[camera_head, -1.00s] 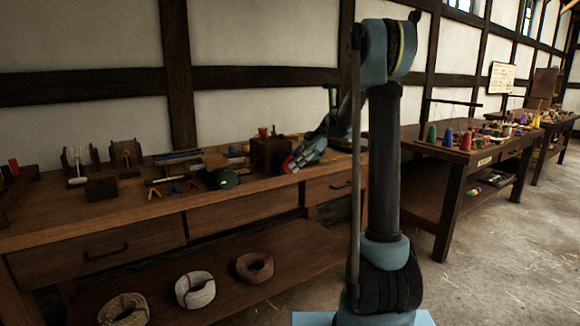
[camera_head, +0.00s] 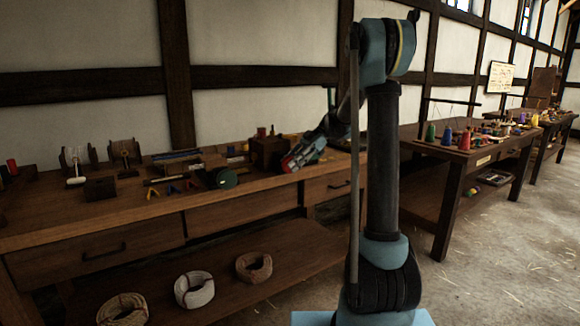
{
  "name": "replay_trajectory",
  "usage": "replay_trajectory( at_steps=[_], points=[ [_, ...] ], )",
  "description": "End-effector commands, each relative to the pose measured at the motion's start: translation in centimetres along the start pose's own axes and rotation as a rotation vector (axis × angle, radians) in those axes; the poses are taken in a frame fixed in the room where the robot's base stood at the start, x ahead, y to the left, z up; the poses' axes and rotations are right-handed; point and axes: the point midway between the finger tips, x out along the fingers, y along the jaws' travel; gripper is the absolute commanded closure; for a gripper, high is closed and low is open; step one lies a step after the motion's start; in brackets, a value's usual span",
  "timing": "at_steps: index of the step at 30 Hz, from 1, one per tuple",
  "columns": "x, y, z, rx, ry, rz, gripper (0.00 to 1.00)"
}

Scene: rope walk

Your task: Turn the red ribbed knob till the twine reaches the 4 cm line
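My gripper (camera_head: 290,162) is at the end of my arm, low over the bench and close to the front of a dark wooden box (camera_head: 268,148). Red shows at the gripper's fingertips; I cannot tell whether it is the red ribbed knob or part of the gripper. The fingers are too small to tell open from shut. I cannot make out the twine or the 4 cm line in this view.
A second table (camera_head: 470,158) with colored spools stands at the right. The floor between is clear.

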Motion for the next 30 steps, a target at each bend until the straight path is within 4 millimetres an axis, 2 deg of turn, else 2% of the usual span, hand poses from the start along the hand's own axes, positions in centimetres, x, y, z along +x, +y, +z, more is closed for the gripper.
replay_trajectory(
  at_steps=[12, 18, 30],
  points=[
    [-3.5, -0.1, -5.3, 0.001, 0.0, 0.0, 0.72],
    [-4.8, 0.0, -7.2, 0.001, 0.0, 0.0, 0.72],
    [-5.3, -0.1, -7.9, 0.001, 0.0, 0.0, 0.72]
  ],
)
